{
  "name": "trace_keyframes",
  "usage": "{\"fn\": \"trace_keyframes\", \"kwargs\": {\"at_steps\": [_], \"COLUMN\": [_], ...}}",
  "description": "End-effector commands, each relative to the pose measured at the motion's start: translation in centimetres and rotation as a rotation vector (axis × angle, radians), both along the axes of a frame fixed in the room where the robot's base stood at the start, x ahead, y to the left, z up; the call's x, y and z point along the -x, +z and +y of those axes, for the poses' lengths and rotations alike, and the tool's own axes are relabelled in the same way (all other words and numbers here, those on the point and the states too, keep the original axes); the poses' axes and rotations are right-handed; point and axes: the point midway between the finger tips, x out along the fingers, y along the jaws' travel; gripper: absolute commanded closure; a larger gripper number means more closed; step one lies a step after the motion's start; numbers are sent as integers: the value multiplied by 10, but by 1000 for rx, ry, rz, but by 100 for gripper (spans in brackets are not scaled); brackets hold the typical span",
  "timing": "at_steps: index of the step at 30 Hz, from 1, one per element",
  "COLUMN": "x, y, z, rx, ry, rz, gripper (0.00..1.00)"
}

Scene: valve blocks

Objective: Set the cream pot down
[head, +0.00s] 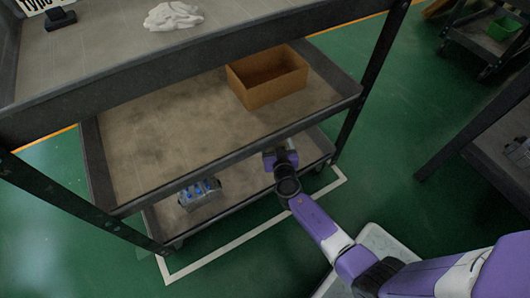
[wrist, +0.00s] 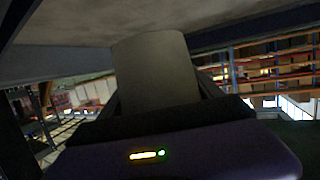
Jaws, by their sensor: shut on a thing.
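The cream pot (wrist: 158,72) fills the middle of the wrist view, in shadow and looking grey-beige. It stands up between the dark jaws of my gripper (wrist: 160,118), which is shut on it. In the head view my gripper (head: 278,153) is at the front edge of the cart, between the middle shelf and the bottom shelf. The pot cannot be made out there; the middle shelf and my wrist hide that spot. Whether the pot touches a surface cannot be told.
A metal valve block with blue parts (head: 200,193) sits on the bottom shelf (head: 165,222), left of my gripper. The middle shelf (head: 150,145) overhangs it and carries an open brown box (head: 268,92). A white cloth (head: 173,16) lies on the top shelf.

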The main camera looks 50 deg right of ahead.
Motion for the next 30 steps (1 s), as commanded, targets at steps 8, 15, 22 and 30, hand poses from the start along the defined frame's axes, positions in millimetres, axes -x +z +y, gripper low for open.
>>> {"fn": "trace_keyframes", "kwargs": {"at_steps": [8, 15, 22, 30], "x": [0, -1, 0, 0], "y": [-30, -54, -53, -55], "z": [0, 0, 0, 0], "rx": [0, 0, 0, 0], "ry": [0, 0, 0, 0], "rz": [0, -1, -1, -1], "gripper": [65, 65, 65, 3]}}
